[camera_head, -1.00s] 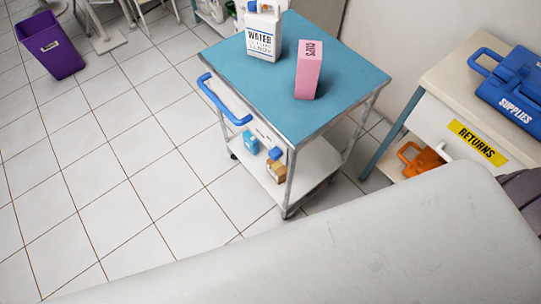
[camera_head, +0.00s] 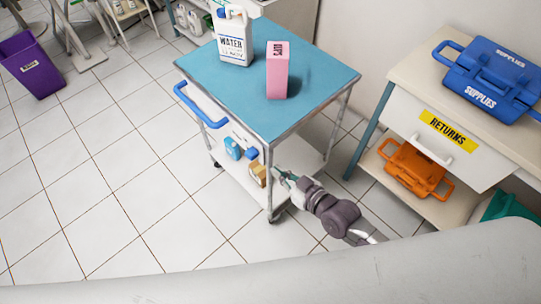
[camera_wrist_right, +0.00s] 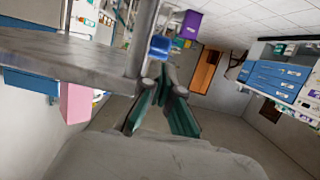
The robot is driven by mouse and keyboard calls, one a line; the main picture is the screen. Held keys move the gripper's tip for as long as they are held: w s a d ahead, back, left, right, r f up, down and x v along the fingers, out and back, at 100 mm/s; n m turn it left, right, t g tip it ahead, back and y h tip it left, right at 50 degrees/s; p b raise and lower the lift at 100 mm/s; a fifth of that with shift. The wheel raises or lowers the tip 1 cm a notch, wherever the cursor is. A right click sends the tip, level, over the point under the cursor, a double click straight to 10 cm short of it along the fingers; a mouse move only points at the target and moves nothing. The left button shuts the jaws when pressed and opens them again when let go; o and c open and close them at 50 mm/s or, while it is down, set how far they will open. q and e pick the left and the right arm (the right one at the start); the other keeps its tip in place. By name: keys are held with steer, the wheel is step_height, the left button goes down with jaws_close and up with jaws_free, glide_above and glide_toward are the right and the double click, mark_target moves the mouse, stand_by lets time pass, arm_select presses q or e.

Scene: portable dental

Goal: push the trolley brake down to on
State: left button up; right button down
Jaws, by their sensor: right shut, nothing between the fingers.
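The trolley (camera_head: 300,112) has a blue-green top, grey metal legs and a white lower shelf. A small blue piece (camera_head: 251,154), which looks like the brake lever, sits low on its handle side, near the front leg. A blue block also shows beside a grey post in the right wrist view (camera_wrist_right: 160,47), ahead of the fingers. My right gripper (camera_head: 281,173) is shut and empty, low by the front leg, to the right of and below the blue piece. Its green fingers (camera_wrist_right: 163,85) show no contact with the blue block. My left gripper is not in view.
A water jug (camera_head: 234,38) and a pink cups box (camera_head: 277,70) stand on the trolley top. The blue handle (camera_head: 198,104) sticks out left. A returns bench (camera_head: 400,104) with an orange case (camera_head: 412,168) stands right. The floor left of the trolley is clear.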

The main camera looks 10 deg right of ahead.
mark_target(255, 154)
steer(key=shift+s+a+r+y, duration=0.1)
steer(key=shift+a+r+y, duration=0.05)
steer(key=shift+r, duration=0.35)
steer(key=shift+a+r+y, duration=0.1)
steer(key=shift+r+y, duration=0.05)
steer(key=shift+r, duration=0.3)
steer(key=x, duration=1)
steer(key=shift+d, duration=0.1)
step_height(255, 154, down, 5)
steer(key=b, duration=0.4)
steer(key=shift+r, duration=0.15)
steer(key=shift+s, duration=0.1)
